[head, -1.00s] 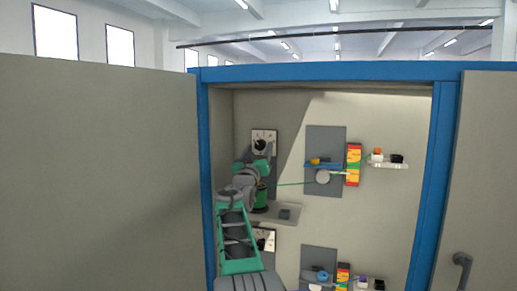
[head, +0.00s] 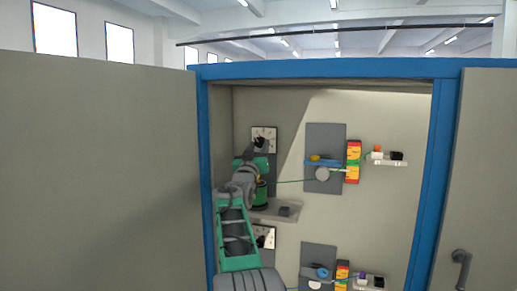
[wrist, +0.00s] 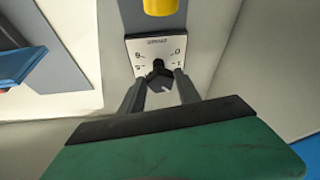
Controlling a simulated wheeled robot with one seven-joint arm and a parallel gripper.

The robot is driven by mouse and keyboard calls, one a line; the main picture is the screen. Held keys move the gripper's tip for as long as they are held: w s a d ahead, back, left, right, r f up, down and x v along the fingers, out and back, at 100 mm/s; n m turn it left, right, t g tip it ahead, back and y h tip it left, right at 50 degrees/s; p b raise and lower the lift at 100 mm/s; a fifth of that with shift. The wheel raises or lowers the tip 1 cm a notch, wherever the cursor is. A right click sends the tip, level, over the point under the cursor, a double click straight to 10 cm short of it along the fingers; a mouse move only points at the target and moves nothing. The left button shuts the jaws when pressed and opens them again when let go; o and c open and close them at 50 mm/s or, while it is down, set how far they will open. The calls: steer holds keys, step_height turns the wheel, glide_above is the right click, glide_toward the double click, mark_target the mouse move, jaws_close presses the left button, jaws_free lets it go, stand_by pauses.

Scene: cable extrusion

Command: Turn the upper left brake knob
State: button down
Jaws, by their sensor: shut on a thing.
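The upper left brake knob (wrist: 158,66) is black and sits on a white dial plate (wrist: 172,45) with markings, in the middle of the wrist view. My gripper (wrist: 163,78) has its two dark fingers on either side of the knob and is shut on it. In the head view the upper dial plate (head: 271,133) is at the upper left inside the cabinet. My gripper (head: 259,149) is in front of it and hides part of the knob and plate.
The cabinet has a blue frame (head: 330,71) and open doors at both sides. A grey shelf (head: 292,212) is below the knob. A green cable runs right to a grey panel (head: 325,138). A second dial plate (head: 268,235) is lower, partly behind my arm.

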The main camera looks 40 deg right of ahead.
steer(key=shift+w+f+m+b, duration=0.1)
steer(key=shift+f+m+b, duration=0.05)
steer(key=shift+m+b, duration=0.3)
steer(key=shift+m+g, duration=0.4)
steer(key=shift+m, duration=0.05)
steer(key=shift+w+a+m+g+h+b, duration=0.1)
steer(key=shift+m+g+h+b, duration=0.4)
steer(key=shift+m, duration=0.4)
steer(key=m, duration=0.1)
steer(key=m+g, duration=0.1)
steer(key=m, duration=0.1)
steer(key=m+g, duration=0.1)
steer(key=shift+w+r+m+h+p, duration=0.15)
steer(key=shift+r+m+h+p, duration=0.15)
steer(key=shift+p, duration=0.1)
steer(key=shift+a+m+g+p, duration=0.1)
steer(key=shift+m+g+p, duration=0.75)
steer(key=shift+m, duration=0.75)
steer(key=shift+f, duration=0.1)
steer(key=c, duration=0.9)
jaws_free()
steer(key=shift+o, duration=0.2)
